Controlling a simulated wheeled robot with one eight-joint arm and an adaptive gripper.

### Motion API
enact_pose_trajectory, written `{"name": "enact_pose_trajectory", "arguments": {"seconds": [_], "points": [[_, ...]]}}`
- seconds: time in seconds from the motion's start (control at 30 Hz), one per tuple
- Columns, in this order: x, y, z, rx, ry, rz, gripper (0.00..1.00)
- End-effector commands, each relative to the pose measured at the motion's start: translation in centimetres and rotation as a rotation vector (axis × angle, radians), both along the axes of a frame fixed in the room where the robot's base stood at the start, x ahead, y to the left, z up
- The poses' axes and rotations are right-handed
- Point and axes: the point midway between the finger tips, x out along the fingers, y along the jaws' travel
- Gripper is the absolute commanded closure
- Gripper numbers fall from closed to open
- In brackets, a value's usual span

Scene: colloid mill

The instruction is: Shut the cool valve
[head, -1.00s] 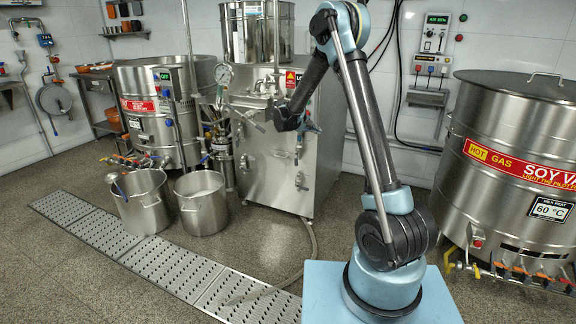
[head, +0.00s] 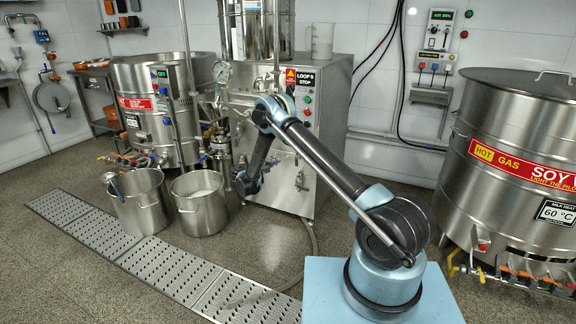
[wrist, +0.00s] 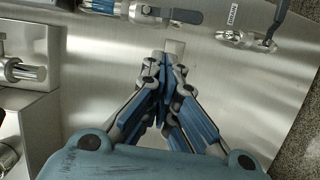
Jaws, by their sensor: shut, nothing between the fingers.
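My gripper (wrist: 165,58) is shut and empty in the wrist view, its blue-padded fingers together in front of a brushed steel panel (wrist: 255,95). Above the fingertips, at the top edge, is a fitting with a grey lever (wrist: 180,15) and a blue part. To its right is a second small valve (wrist: 245,40) with a dark lever and a small label that seems to read DRAIN. I cannot tell which one is the cool valve. In the head view my arm's dark end is low in front of the steel mill cabinet (head: 290,175); the fingertips are not clear there.
Steel fittings (wrist: 22,70) stick out at the left of the wrist view. In the head view two steel pots (head: 140,205) stand left of my arm on the floor, by a floor grating (head: 150,262). A large soy vat (head: 520,140) stands at the right.

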Motion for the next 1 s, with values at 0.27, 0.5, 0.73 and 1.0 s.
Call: {"name": "enact_pose_trajectory", "arguments": {"seconds": [0.27, 0.5, 0.73, 1.0], "points": [[-1.4, 2.5, -3.9, -0.049, -0.046, 0.034, 1.00], [-1.6, 2.7, -4.3, -0.055, -0.051, 0.037, 1.00], [-1.4, 2.6, -4.3, -0.055, -0.051, 0.037, 1.00], [1.1, 0.7, -4.3, -0.054, -0.051, 0.033, 1.00]]}}
